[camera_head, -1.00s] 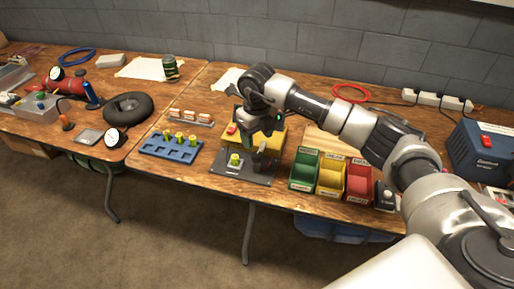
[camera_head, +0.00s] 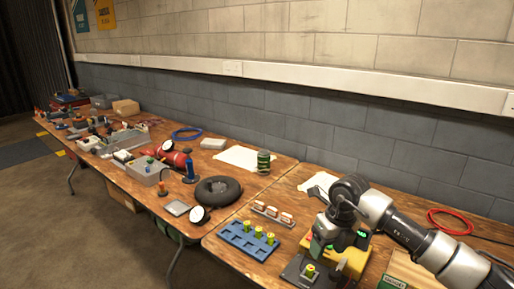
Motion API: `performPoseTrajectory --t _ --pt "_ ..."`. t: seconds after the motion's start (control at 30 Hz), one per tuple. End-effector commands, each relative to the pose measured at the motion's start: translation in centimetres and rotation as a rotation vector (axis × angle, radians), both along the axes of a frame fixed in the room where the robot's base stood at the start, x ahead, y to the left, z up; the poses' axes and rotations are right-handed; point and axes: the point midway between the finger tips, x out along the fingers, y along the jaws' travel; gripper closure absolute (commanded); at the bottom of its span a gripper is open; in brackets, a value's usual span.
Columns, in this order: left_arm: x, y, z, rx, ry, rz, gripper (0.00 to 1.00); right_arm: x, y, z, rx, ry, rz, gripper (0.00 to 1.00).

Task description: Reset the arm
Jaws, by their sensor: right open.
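My right arm comes in from the lower right. Its right gripper (camera_head: 328,246) hangs over the bench, above and in front of a yellow box on a dark base plate. The jaws are open, and I see nothing held between them; the fingertips are small and partly hard to make out. The yellow box (camera_head: 353,262) is partly hidden behind the gripper. My left gripper is not in view.
A blue tray (camera_head: 238,243) with several yellow-green pieces lies left of the gripper. A rack (camera_head: 272,213) of white-and-red items stands behind it. A black tire (camera_head: 217,191), a can (camera_head: 263,162), a green bin (camera_head: 393,283) and a red cable (camera_head: 450,222) are around.

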Motion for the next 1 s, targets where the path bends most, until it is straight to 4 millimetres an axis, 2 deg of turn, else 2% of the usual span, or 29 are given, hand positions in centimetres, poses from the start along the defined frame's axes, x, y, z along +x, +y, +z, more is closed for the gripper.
performPoseTrajectory --t 0.03,0.07,0.1,0.2,0.3,0.4,0.47,0.53,0.6,0.67,0.77,0.83,0.9,1.0 --pt "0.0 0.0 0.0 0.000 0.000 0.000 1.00 -0.7 2.7 -1.1 0.105 -0.007 0.037 0.39" --pt "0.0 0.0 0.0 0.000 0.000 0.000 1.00 -1.2 4.6 -1.5 0.185 -0.017 0.057 0.39" --pt "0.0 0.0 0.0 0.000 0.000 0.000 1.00 -1.9 7.3 -1.9 0.313 -0.031 0.080 0.39" --pt "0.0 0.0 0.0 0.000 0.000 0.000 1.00 -4.4 14.3 -1.1 0.688 -0.067 0.091 0.39" --pt "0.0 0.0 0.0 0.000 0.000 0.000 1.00 -6.4 18.9 1.6 1.057 -0.097 0.009 0.39" --pt "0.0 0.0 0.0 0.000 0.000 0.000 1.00 -7.5 20.7 4.9 1.396 -0.117 -0.163 0.39" --pt "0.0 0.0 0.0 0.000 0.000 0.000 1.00 -7.6 20.5 6.7 1.575 -0.125 -0.308 0.39" --pt "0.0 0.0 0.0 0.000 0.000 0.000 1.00 -7.4 19.2 8.1 1.756 -0.131 -0.517 0.39" --pt "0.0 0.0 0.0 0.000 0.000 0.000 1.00 -7.0 17.1 8.5 1.896 -0.132 -0.761 0.39" --pt "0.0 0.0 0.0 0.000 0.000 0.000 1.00 -6.8 14.7 7.9 1.980 -0.126 -0.997 0.39" --pt "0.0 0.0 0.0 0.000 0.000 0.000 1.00 -7.0 10.5 5.3 2.030 -0.107 -1.428 0.39" --pt "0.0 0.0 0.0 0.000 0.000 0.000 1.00 -8.1 7.6 2.3 1.991 -0.083 -1.745 0.39" --pt "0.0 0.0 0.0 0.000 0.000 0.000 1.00 -10.0 5.2 -1.2 1.888 -0.047 -2.061 0.39" --pt "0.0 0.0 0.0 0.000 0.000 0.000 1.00 -13.8 2.8 -5.7 1.669 0.015 -2.438 0.39"
